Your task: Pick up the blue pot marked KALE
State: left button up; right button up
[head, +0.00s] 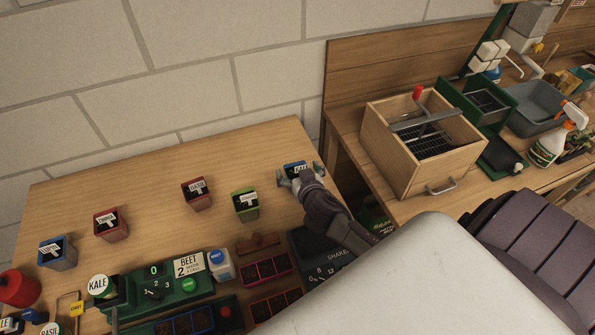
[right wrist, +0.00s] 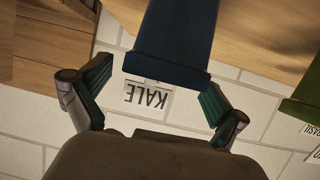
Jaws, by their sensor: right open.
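The blue pot marked KALE (head: 293,167) stands at the far right end of the seedling table. In the right wrist view the pot (right wrist: 175,45) shows upside down, with its white KALE label (right wrist: 147,98). My right gripper (head: 300,177) is at the pot, its fingers on either side of it. In the right wrist view the open fingers (right wrist: 158,82) flank the pot; a gap shows on the left, and the right finger is close to it. I cannot tell whether that finger touches. My left gripper is not in view.
A green pot (head: 246,205), a red pot (head: 197,194), another red pot (head: 110,225) and another blue pot (head: 57,253) stand to the left. A shaker panel (head: 318,252) lies in front. A wooden box (head: 420,145) stands on the bench to the right.

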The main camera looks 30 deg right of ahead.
jog(key=shift+x, duration=1.25)
jog(key=shift+s, duration=0.15)
jog(key=shift+c, duration=1.1)
jog(key=c, duration=1.1)
jog(key=shift+r, duration=0.15)
